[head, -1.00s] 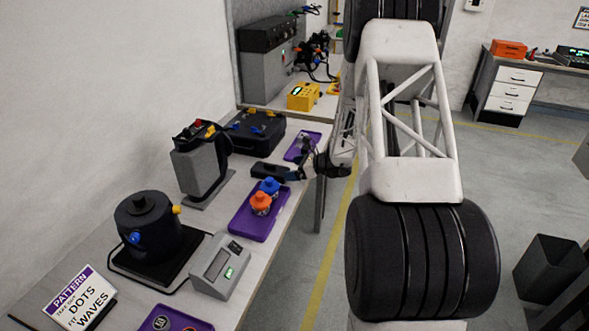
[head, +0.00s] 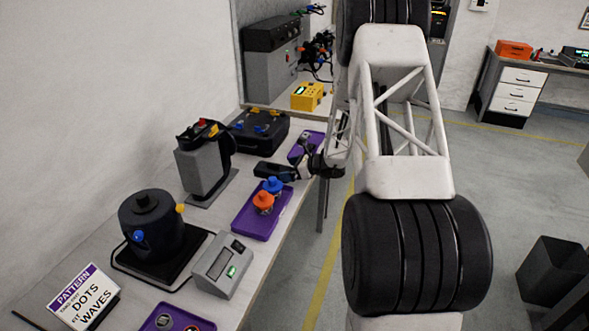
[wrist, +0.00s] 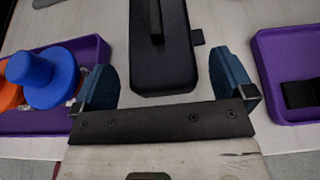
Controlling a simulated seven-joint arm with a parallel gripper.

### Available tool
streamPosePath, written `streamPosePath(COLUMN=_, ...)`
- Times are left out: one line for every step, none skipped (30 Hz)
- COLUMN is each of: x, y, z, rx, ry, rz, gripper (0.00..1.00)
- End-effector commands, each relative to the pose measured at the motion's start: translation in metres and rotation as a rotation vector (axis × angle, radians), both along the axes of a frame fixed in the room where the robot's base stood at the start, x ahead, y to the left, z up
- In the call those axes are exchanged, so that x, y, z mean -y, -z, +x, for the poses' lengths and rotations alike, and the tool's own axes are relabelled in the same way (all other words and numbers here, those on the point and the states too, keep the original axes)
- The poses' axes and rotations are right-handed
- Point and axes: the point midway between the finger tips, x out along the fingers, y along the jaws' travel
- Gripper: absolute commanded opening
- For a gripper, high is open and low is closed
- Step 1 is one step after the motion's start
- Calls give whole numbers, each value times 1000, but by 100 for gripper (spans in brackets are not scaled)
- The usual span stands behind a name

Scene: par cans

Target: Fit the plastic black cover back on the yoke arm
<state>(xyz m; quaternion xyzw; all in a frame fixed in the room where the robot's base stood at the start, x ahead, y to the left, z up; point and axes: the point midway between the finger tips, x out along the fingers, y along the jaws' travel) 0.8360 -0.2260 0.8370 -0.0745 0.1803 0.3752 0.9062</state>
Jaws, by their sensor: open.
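A black block-like piece with a raised rib and a small side tab, which looks like the plastic cover (wrist: 160,75), lies on the table. In the head view it shows (head: 268,169) behind the purple tray with the knobs. My gripper (head: 293,172) is open beside it. In the wrist view my gripper (wrist: 165,82) has its blue fingers on either side of the cover's near end, with gaps on both sides. The grey upright unit (head: 203,172) with an open-looking black top and red and yellow parts appears to be the yoke arm; I cannot be sure.
A purple tray (head: 247,222) with blue (head: 273,185) and orange (head: 263,202) knobs is close by. Another purple tray (wrist: 265,90) lies on the other side. A black case (head: 262,132), a black pot (head: 150,222) and a grey meter (head: 223,264) share the table.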

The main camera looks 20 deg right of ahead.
Motion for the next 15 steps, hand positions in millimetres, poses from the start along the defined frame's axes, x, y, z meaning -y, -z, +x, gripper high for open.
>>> streamPosePath(x=-3, y=2, z=3, rx=0, ry=-1, rz=0, gripper=100)
streamPosePath(x=-5, y=3, z=4, rx=0, ry=-1, rz=0, gripper=100)
streamPosePath(x=-7, y=4, z=7, rx=0, ry=-1, rz=-1, gripper=100)
streamPosePath(x=-9, y=5, z=8, rx=0, ry=-1, rz=-1, gripper=100)
streamPosePath(x=-10, y=6, z=10, rx=0, ry=-1, rz=-1, gripper=100)
streamPosePath(x=-12, y=7, z=12, rx=0, ry=-1, rz=0, gripper=100)
streamPosePath(x=-14, y=8, z=13, rx=0, ry=-1, rz=0, gripper=100)
streamPosePath(x=-15, y=9, z=14, rx=0, ry=-1, rz=0, gripper=100)
streamPosePath(x=-17, y=10, z=16, rx=0, ry=-1, rz=0, gripper=100)
streamPosePath(x=-18, y=10, z=17, rx=0, ry=-1, rz=0, gripper=100)
streamPosePath(x=-19, y=11, z=18, rx=0, ry=-1, rz=0, gripper=100)
streamPosePath(x=-20, y=12, z=19, rx=0, ry=-1, rz=0, gripper=100)
streamPosePath(x=-20, y=12, z=20, rx=0, ry=-1, rz=0, gripper=100)
streamPosePath(x=-21, y=12, z=21, rx=0, ry=-1, rz=0, gripper=100)
streamPosePath(x=-22, y=13, z=21, rx=0, ry=-1, rz=0, gripper=100)
